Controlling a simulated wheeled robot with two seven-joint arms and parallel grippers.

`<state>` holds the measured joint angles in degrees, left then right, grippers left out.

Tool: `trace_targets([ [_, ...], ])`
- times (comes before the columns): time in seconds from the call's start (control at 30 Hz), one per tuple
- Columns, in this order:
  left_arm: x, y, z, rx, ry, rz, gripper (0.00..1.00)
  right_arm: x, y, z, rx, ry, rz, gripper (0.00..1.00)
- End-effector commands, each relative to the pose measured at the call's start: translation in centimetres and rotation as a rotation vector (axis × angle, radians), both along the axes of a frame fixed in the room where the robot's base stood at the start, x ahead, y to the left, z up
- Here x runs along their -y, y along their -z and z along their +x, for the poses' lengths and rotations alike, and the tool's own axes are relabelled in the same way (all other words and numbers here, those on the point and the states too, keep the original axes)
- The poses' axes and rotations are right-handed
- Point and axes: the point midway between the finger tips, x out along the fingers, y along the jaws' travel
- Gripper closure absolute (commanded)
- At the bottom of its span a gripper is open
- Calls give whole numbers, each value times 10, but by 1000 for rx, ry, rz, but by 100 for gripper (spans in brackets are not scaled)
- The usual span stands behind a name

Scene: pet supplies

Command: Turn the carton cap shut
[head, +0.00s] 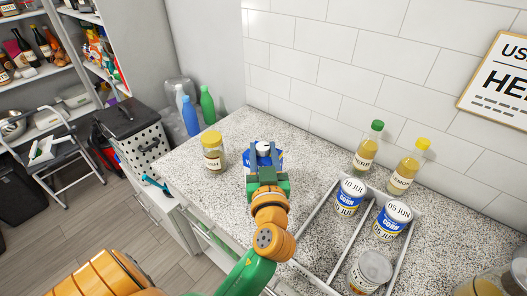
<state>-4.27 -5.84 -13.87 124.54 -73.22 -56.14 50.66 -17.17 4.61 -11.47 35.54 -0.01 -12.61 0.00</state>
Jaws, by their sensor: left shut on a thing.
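A blue carton (279,156) stands on the speckled counter near the wall, mostly hidden behind my left gripper. Its white cap (263,147) shows at the top, between the gripper's fingers. My left gripper (264,153) reaches over the carton from the front, with blue carton showing on both sides of it. It is shut on the cap; the contact itself is hard to see. I cannot tell how far the cap is turned. My right gripper is not in view.
A yellow-lidded jar (212,151) stands just left of the carton. A divided metal tray (322,208) to the right holds several cans. A green-capped bottle (367,147) and a yellow-capped bottle (408,168) stand behind it. The counter (190,165) is clear at its left end.

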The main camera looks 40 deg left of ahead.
Motion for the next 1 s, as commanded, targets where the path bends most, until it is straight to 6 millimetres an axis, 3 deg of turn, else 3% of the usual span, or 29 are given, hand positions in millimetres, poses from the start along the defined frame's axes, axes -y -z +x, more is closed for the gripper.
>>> trace_targets([
  [0.83,0,2,0,-7,-2,-3,100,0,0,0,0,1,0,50],
  [0.87,0,2,0,-7,-2,-3,56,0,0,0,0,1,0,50],
  [0.97,0,2,0,-4,-1,-2,29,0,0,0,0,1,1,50],
  [1.0,0,2,0,-4,-1,-2,28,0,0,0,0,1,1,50],
])
